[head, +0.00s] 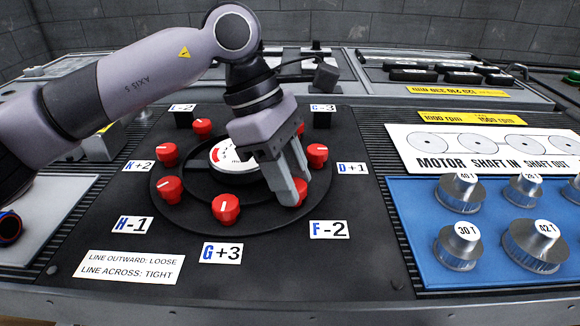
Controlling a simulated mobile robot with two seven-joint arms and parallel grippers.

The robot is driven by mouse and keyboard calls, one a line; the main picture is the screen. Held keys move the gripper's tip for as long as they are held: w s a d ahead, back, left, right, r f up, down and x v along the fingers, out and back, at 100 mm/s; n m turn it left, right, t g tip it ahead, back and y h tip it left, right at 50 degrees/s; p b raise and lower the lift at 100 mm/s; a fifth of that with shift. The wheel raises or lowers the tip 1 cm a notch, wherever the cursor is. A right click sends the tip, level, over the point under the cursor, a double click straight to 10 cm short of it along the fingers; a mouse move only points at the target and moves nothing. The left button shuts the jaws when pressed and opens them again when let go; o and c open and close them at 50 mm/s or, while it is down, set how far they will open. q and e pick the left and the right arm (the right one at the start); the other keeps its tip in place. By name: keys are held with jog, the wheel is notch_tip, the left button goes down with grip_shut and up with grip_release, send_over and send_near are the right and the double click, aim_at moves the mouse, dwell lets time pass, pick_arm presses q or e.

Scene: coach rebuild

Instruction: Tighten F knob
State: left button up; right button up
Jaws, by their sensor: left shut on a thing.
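The F knob (302,190) is red and sits on the black round plate (262,224), just inward of the F-2 label (329,229). My left gripper (297,191) reaches down from above and is shut on the F knob. Its fingers hide most of the knob, so I cannot see its white line. The G knob (226,208) stands free to the left, beside the G+3 label (221,252). The D knob (317,154) is close behind my fingers, beside the D+1 label (352,168). My right gripper is not in view.
A card (130,267) reads line outward loose, line across tight. A blue board (405,205) with several metal pulleys is at the right. The panel's front is clear.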

aim_at(273, 196)
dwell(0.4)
pick_arm(q)
jog(key=o, duration=1)
jog(key=p+v, duration=0.1)
jog(key=v, duration=0.6)
jog(key=shift+r, duration=0.1)
